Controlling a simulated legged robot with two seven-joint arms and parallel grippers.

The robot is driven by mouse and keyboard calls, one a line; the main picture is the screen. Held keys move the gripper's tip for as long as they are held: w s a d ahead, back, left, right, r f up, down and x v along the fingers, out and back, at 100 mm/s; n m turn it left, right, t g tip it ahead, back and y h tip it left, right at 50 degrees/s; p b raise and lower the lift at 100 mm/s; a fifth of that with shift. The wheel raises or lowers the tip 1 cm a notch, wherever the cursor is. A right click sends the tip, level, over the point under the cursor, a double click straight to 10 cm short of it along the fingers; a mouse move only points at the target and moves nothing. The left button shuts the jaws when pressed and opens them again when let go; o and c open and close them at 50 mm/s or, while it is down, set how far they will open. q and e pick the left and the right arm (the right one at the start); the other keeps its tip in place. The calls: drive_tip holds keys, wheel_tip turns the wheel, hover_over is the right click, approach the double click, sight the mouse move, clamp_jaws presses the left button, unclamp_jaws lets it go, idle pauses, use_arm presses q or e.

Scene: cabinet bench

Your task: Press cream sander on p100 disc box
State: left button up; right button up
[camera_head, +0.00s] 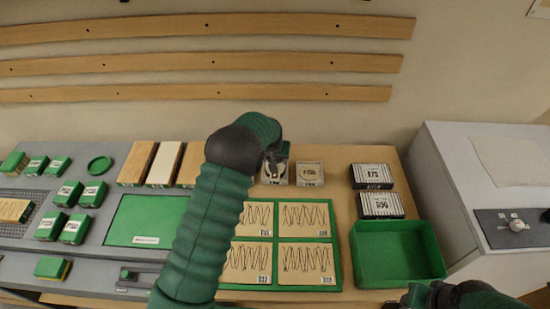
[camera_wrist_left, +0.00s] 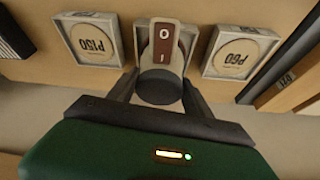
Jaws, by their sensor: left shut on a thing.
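A cream sander (camera_wrist_left: 162,50) with a brown O/I switch plate and a dark round end shows in the left wrist view. My left gripper (camera_head: 276,158) is shut on it, one finger on each side. A pale disc box (camera_head: 275,178) shows under the gripper in the head view, its label mostly hidden. I cannot tell whether the sander touches it. A P150 disc box (camera_wrist_left: 90,42) and a P60 disc box (camera_wrist_left: 235,52) lie on either side of the sander. My right gripper (camera_head: 428,296) is at the lower right edge, partly cut off.
A green tray with several wood panels (camera_head: 334,265) lies in front of the boxes. A green bin (camera_head: 398,254) and two dark-edged boxes (camera_head: 372,176) are to the right. Wood blocks (camera_head: 137,162) stand left of my arm. A grey cabinet (camera_head: 450,180) stands far right.

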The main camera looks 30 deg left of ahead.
use_arm(q)
drive_tip(key=shift+s, duration=0.1)
wheel_tip(320, 180, up, 2)
drive_tip(key=shift+r+p, duration=0.1)
drive_tip(key=shift+p, duration=0.75)
drive_tip(key=shift+r+p, duration=1.5)
drive_tip(key=shift+r, duration=0.9)
